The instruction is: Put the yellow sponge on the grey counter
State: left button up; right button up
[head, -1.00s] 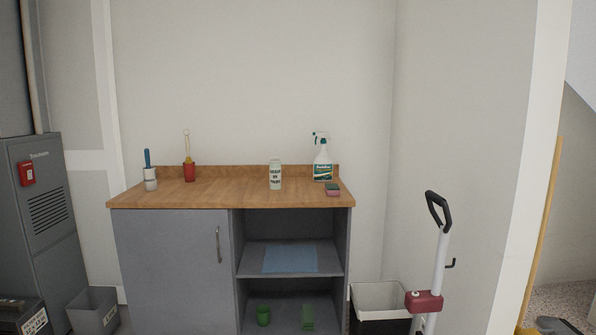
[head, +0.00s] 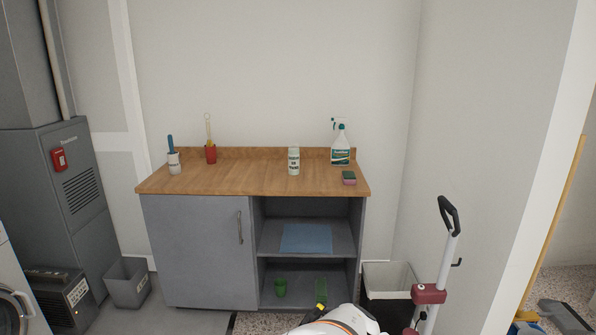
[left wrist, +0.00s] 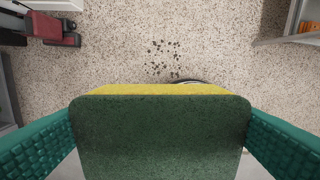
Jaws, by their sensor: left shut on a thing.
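The yellow sponge (left wrist: 160,129) fills the lower middle of the left wrist view. Its dark green scouring face is towards the camera, and a yellow strip shows along its far edge. My left gripper (left wrist: 160,145) is shut on it, with a teal finger pressed to each side. The sponge is held above a speckled floor. No counter with a grey top shows. The counter in the head view has a wooden top (head: 240,178) over a grey cabinet (head: 195,250). My right gripper is not in view.
On the wooden top stand a spray bottle (head: 340,148), a white can (head: 293,161), two brush holders and a pink-green sponge (head: 349,178). A bin (head: 388,275) and a red-and-white upright handle (head: 438,270) stand right of the cabinet. Dark crumbs (left wrist: 165,55) lie on the floor.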

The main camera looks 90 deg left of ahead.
aim_at(243, 179)
jog(key=j+u, duration=0.2)
jog(key=u, duration=0.2)
jog(key=j+u, duration=0.25)
jog(key=u, duration=0.15)
jog(key=j+u, duration=0.2)
jog(key=u, duration=0.2)
jog(key=j+u, duration=0.2)
jog(key=u, duration=0.2)
jog(key=i+j+u, duration=0.35)
jog(key=i+j, duration=0.35)
jog(key=j, duration=0.4)
jog(key=i+j+u, duration=0.35)
jog(key=i+j, duration=0.5)
jog(key=j, duration=0.1)
